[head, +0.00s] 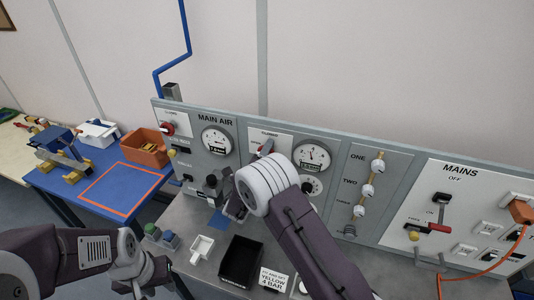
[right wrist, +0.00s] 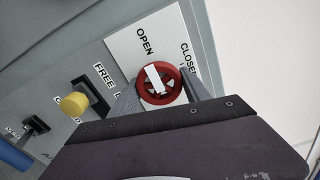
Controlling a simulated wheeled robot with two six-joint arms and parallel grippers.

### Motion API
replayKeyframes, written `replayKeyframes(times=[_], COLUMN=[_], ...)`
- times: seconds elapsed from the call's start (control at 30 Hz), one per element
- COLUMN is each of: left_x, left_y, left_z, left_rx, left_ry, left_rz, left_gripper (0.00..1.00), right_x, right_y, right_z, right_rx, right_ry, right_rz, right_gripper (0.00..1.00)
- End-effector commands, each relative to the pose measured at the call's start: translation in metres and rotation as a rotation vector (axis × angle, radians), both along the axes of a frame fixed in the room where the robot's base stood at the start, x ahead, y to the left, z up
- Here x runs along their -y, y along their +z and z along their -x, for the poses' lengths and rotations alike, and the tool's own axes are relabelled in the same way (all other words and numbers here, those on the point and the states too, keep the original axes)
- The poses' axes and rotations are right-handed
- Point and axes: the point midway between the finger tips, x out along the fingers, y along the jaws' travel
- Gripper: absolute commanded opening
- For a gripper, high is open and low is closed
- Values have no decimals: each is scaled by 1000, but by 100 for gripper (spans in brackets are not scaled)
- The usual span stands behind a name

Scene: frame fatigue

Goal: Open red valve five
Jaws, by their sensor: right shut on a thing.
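A round red valve (right wrist: 160,84) with a white bar across its face sits on a white plate marked OPEN and CLOSED in the right wrist view. The bar points toward the OPEN side. My right gripper (right wrist: 159,90) has its grey fingers on either side of the red rim and is shut on it.
A yellow knob (right wrist: 75,103) is close to the gripped valve. Another red valve (head: 168,128) is at the panel's left end. A blue table (head: 60,183) is at the left.

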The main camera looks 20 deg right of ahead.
Motion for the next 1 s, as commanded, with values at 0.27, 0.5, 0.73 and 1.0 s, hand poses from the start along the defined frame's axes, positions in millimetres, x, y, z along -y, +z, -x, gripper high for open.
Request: replayKeyframes(times=[0.27,0.5,0.73,1.0], left_x=[0,0,0,0], left_y=[0,0,-12,-38], left_z=[0,0,0,0], left_rx=[0,0,0,0], left_ry=[0,0,0,0], left_rz=[0,0,0,0], left_gripper=[36,36,36,36], right_x=[0,0,-11,-43], right_y=[0,0,-4,-4], right_z=[0,0,13,61], right_rx=[-1,-1,1,1], right_ry=[2,1,4,5], right_rz=[3,2,2,2], right_gripper=[66,77,77,77])
